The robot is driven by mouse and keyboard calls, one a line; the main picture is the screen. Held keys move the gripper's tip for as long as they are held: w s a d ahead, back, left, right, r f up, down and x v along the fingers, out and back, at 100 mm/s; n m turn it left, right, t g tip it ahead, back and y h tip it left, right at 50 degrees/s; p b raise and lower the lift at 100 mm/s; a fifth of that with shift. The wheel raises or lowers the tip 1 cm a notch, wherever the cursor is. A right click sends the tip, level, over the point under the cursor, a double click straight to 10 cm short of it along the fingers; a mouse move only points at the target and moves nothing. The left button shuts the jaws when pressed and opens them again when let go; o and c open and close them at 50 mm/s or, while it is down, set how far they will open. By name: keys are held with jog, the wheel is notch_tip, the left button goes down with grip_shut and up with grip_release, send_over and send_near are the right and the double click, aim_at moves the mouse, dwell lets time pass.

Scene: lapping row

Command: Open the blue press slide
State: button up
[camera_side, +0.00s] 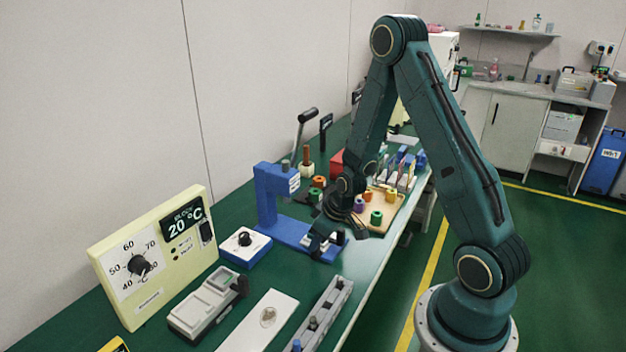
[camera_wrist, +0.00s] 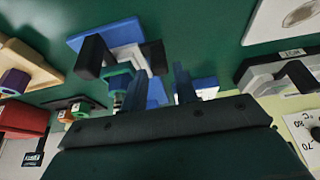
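The blue press (camera_side: 268,192) stands on the green bench in the side view, with an upright frame and a long base toward the bench's front edge. In the wrist view its blue base (camera_wrist: 105,33) lies beyond my fingers. The pale slide (camera_wrist: 126,57) sits on that base with a black handle (camera_wrist: 155,57) beside it. My gripper (camera_side: 330,238) is low over the front end of the base. In the wrist view my gripper (camera_wrist: 160,84) has two fingers apart with nothing clearly held. Whether a finger touches the handle cannot be told.
A blue and white box with a black knob (camera_side: 244,241) stands left of the press. A cream temperature panel (camera_side: 155,255) is further left. A wooden board (camera_side: 372,218) with coloured spools lies to the right. A white plate (camera_side: 262,318) and a grey rail (camera_side: 318,312) lie in front.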

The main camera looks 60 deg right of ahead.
jog(key=v, duration=1)
jog(key=shift+s+r, duration=0.2)
jog(key=shift+r, duration=0.05)
dwell(0.3)
jog(key=s+a+r, duration=0.4)
jog(key=a+r, duration=0.4)
jog(key=r, duration=0.4)
jog(key=s+a+r+t, duration=0.1)
jog(key=s+a+r, duration=0.5)
jog(key=s, duration=0.4)
jog(key=shift+v, duration=0.85)
